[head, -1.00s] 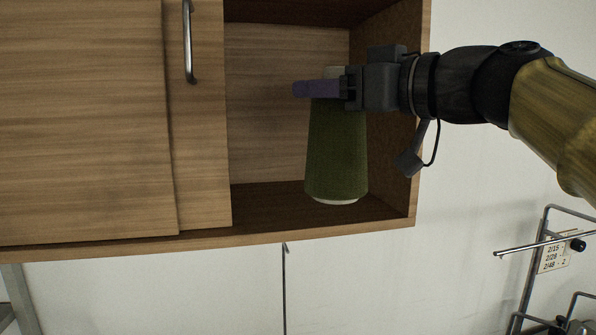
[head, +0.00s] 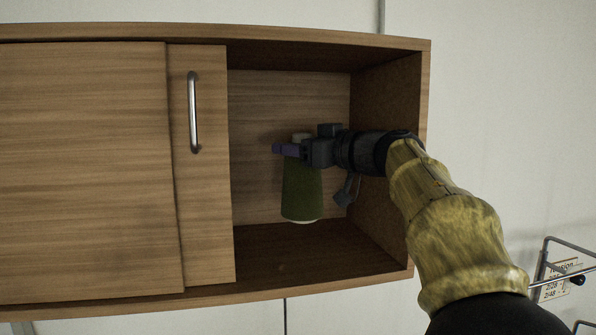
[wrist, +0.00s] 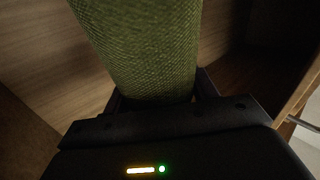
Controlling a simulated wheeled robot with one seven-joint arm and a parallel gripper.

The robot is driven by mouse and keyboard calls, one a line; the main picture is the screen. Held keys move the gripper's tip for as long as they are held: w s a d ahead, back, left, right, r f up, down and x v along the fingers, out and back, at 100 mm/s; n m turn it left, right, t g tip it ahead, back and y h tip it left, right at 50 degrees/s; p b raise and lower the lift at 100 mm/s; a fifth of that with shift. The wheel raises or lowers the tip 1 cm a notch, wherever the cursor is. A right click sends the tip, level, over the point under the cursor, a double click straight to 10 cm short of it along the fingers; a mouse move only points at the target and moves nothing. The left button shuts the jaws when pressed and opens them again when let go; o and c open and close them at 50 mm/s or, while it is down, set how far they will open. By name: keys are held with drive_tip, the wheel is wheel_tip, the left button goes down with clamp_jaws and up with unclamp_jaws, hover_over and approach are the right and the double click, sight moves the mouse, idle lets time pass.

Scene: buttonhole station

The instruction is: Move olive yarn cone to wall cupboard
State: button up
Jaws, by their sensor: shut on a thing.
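The olive yarn cone (head: 301,192) hangs upright inside the open right part of the wall cupboard (head: 330,293). My gripper (head: 288,149) is shut on the cone near its narrow top. The cone's base shows apart from the cupboard floor (head: 300,257) in the head view, but the exact gap is hard to tell. The wrist view shows the cone (wrist: 140,50) filling the upper middle, with my gripper (wrist: 160,98) around it; the fingertips are hidden there.
A wooden sliding door (head: 203,180) with a metal handle (head: 194,112) stands left of the opening. The cupboard's right side wall (head: 385,100) is close to my arm. The visible cupboard floor is bare. A wire rack with a label (head: 555,290) is at lower right.

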sight(319, 184)
wheel_tip(319, 184, down, 3)
drive_tip(key=shift+f, duration=0.15)
drive_tip(key=shift+d, duration=0.1)
drive_tip(key=shift+w+f+p, duration=0.15)
drive_tip(key=shift+f+p, duration=0.05)
drive_tip(key=shift+f, duration=0.7)
drive_tip(key=shift+w+f+p, duration=0.1)
drive_tip(key=shift+f+p, duration=0.1)
drive_tip(key=shift+f, duration=0.7)
drive_tip(key=shift+f, duration=0.1)
drive_tip(key=o, duration=1.4)
drive_tip(key=b+v, duration=0.3)
drive_tip(key=v, duration=0.4)
drive_tip(key=shift+s+d+b, duration=0.1)
drive_tip(key=shift+s+b, duration=0.1)
drive_tip(key=shift+b, duration=0.15)
